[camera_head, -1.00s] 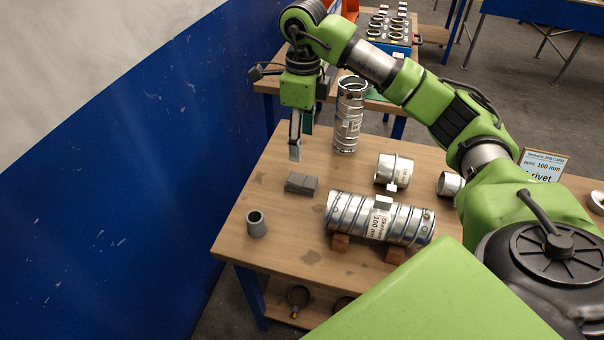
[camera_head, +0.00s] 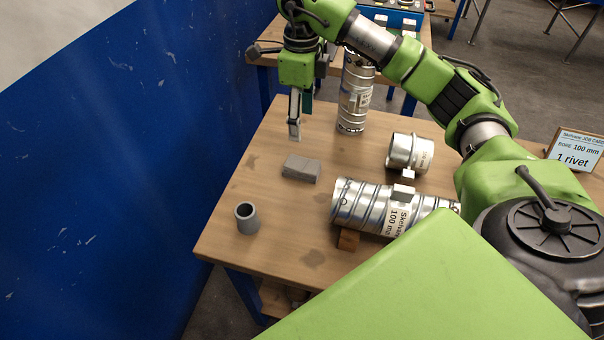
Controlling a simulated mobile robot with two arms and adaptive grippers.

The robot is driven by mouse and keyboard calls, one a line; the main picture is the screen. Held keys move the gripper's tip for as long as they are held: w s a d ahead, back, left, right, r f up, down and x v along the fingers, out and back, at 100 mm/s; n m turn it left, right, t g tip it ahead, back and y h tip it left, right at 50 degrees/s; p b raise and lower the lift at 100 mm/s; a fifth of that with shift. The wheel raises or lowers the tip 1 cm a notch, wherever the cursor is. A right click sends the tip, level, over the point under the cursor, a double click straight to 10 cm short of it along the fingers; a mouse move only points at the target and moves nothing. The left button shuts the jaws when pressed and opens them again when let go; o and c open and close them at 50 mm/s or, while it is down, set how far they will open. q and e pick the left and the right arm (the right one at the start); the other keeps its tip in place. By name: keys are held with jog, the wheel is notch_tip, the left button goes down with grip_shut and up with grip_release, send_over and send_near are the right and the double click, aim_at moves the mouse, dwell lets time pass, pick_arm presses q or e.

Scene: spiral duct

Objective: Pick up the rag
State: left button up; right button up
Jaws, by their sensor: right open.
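The rag (camera_head: 301,169) looks like a small folded grey cloth lying flat on the wooden table (camera_head: 222,192), left of the middle. My right gripper (camera_head: 296,130) hangs pointing down above and just behind the rag in the picture, apart from it. It is open and holds nothing. My left gripper is not in view.
A grey cup-like tube (camera_head: 246,218) stands at the front left. A long spiral duct (camera_head: 372,207) rests on wooden blocks (camera_head: 348,239) right of the rag. An upright duct (camera_head: 355,95) and a short metal collar (camera_head: 408,152) stand behind. A blue wall (camera_head: 110,170) borders the left.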

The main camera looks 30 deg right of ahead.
jog(key=f, duration=0.1)
jog(key=p, duration=0.2)
send_over(302, 165)
jog(key=f, duration=0.7)
jog(key=shift+w+d, duration=0.1)
jog(key=shift+w, duration=0.1)
jog(key=shift+f, duration=0.35)
jog(key=shift+f+p, duration=0.35)
jog(key=shift+f, duration=0.25)
notch_tip(302, 165, down, 4)
jog(key=shift+s+r+p, duration=0.15)
jog(key=shift+r+p, duration=0.05)
jog(key=shift+p, duration=0.6)
jog(key=shift+f, duration=0.4)
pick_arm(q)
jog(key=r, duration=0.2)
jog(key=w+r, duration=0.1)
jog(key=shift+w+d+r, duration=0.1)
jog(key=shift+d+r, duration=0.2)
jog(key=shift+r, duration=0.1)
pick_arm(e)
jog(key=shift+c, duration=0.5)
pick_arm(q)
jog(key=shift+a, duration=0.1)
pick_arm(e)
jog(key=c, duration=1.1)
